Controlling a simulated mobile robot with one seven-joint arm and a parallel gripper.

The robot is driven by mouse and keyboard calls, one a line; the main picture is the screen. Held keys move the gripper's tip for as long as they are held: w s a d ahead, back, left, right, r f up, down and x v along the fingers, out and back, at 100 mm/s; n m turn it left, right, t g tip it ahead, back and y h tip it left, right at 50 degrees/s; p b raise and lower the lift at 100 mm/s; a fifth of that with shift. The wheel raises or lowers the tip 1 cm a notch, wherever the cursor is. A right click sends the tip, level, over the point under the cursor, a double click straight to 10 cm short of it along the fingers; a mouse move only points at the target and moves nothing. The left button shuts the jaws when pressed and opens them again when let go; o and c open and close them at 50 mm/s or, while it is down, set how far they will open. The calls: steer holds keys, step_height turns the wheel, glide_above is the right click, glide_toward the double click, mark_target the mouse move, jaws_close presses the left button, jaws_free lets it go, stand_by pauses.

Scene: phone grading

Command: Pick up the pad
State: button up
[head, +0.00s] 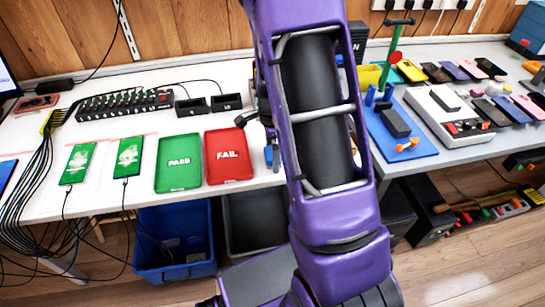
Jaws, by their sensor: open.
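No thing in the head view is clearly the pad. A small blue piece (269,155), mostly hidden by my purple arm, shows on the bench just right of the red FAIL tray (228,177). A black block (396,122) lies on a blue mat (414,147) right of my arm; I cannot tell if either is the pad. My gripper (256,119) is mostly hidden behind my arm. A dark part of it shows above the FAIL tray's right edge. It is open, and I see nothing held.
A green PASS tray (179,185) and two green-screened phones (79,163) are at the left. Black cables hang off the bench edge. A white device (447,118) and several phones are at the right. A blue crate (174,258) is below. My arm blocks the middle.

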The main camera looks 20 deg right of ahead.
steer(key=c, duration=1.2)
steer(key=shift+r, duration=0.1)
step_height(320, 180, up, 10)
steer(key=shift+f+p, duration=0.1)
steer(key=shift+p, duration=1.05)
steer(key=o, duration=0.7)
steer(key=c, duration=0.5)
